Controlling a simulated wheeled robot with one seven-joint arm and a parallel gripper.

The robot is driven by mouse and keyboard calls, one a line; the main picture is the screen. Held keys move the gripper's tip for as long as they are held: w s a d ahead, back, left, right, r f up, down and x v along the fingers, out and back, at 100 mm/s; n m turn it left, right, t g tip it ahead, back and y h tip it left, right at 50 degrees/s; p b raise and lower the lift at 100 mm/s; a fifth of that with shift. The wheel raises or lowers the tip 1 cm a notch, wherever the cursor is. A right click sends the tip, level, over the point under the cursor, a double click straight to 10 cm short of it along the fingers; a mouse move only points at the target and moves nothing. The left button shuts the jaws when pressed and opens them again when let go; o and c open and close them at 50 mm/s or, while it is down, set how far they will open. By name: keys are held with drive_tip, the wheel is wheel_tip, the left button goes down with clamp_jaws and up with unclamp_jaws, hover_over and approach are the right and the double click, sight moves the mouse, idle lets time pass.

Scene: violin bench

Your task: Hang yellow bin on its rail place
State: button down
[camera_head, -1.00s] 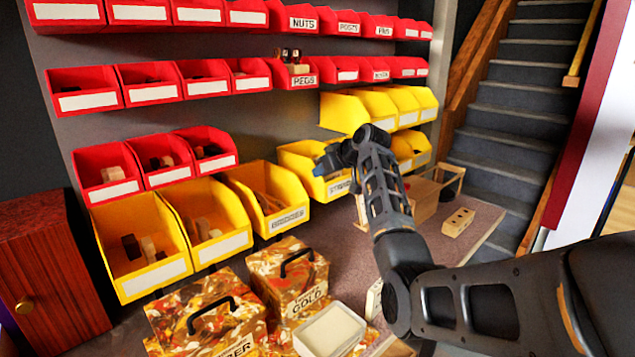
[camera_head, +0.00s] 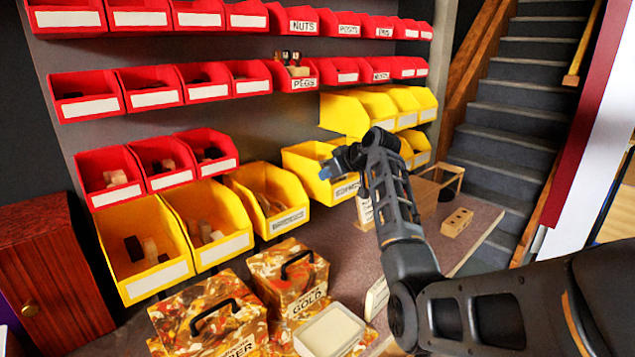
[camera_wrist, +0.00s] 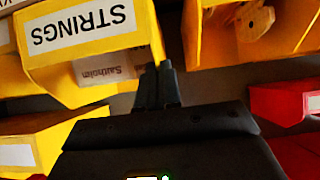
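The yellow bin labelled STRINGS (camera_head: 302,166) is at the right of the lower yellow row in the head view, beside the BRIDGES bin. In the wrist view its label side (camera_wrist: 82,36) appears upside down at upper left, with a pale packet (camera_wrist: 103,70) inside. My gripper (camera_head: 334,168) is at the bin's right side. In the wrist view its fingers (camera_wrist: 161,80) are close together at the end of the bin's side wall and look shut on it. The bin's back and the rail behind it are hidden, so I cannot tell whether it touches the rail.
The BRIDGES bin (camera_head: 272,194) hangs close on the left. More yellow bins (camera_head: 375,108) hang above and to the right. Red bins (camera_head: 290,76) fill the upper rows. Patterned boxes (camera_head: 285,278) and a pale tray (camera_head: 330,332) stand below. A wooden block (camera_head: 457,222) lies on the bench.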

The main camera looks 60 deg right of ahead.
drive_tip(key=s+a+p, duration=0.3)
drive_tip(key=s+p, duration=0.2)
drive_tip(key=s, duration=0.6)
drive_tip(key=shift+s+a, duration=0.3)
drive_tip(key=shift+s, duration=0.05)
idle(1.5)
drive_tip(key=w, duration=0.1)
drive_tip(key=w+d+b, duration=0.1)
drive_tip(key=w, duration=0.2)
drive_tip(key=shift+w+d+b, duration=0.25)
drive_tip(key=shift+w+b, duration=0.05)
idle(0.4)
